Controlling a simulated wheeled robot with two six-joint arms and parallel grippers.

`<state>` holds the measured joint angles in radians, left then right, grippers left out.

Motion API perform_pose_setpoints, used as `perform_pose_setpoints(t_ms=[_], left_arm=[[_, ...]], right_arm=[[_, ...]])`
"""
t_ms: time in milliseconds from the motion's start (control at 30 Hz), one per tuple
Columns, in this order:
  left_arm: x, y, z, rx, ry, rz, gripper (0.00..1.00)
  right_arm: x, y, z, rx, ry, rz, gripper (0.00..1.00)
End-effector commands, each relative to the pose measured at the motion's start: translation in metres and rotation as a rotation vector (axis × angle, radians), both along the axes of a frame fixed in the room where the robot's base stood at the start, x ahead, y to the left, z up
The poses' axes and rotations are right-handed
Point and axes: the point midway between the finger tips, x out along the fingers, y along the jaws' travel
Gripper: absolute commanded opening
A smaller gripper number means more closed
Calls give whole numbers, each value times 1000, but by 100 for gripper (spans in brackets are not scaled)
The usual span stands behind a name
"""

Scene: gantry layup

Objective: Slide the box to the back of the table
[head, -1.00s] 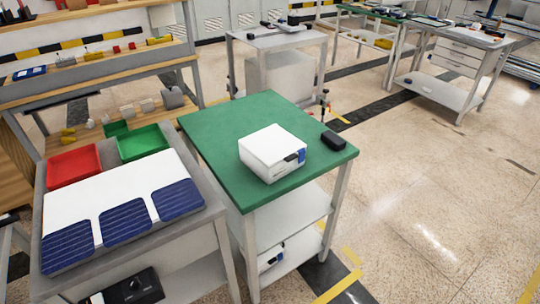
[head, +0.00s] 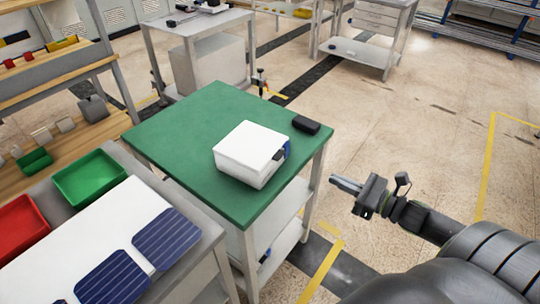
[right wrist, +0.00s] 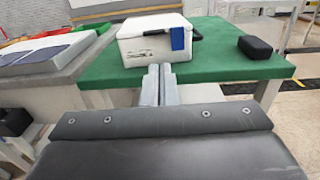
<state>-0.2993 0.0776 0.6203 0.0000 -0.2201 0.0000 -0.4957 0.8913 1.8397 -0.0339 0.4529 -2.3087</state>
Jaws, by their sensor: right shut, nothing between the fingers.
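The white box (head: 246,150) sits on the green tabletop (head: 190,120), near its front right part, with a dark and blue patch on its right side. It also shows in the right wrist view (right wrist: 140,46), straight beyond my fingers. My right gripper (head: 334,182) is off the right side of the table in the head view, apart from the box. Its two fingers are together and empty, also in the right wrist view (right wrist: 158,72). My left gripper is not in view.
A small black block (head: 306,124) lies on the table right of the box. The back left of the tabletop is bare. A neighbouring bench at the left holds blue panels (head: 166,238), a green bin (head: 90,184) and a red bin (head: 20,226).

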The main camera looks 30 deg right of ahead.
Motion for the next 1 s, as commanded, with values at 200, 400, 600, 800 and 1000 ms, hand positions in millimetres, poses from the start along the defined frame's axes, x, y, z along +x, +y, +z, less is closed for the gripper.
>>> perform_pose_setpoints(t_ms=[200,400,600,800,1000], left_arm=[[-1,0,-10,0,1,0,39],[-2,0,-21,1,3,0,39],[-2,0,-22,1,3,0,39],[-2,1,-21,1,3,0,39],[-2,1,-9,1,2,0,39]], right_arm=[[14,9,0,-16,-15,12,0],[37,20,0,-14,-14,11,0],[53,27,3,-12,-14,9,0],[67,33,3,-12,-12,6,0],[83,40,5,-11,-14,6,0]])
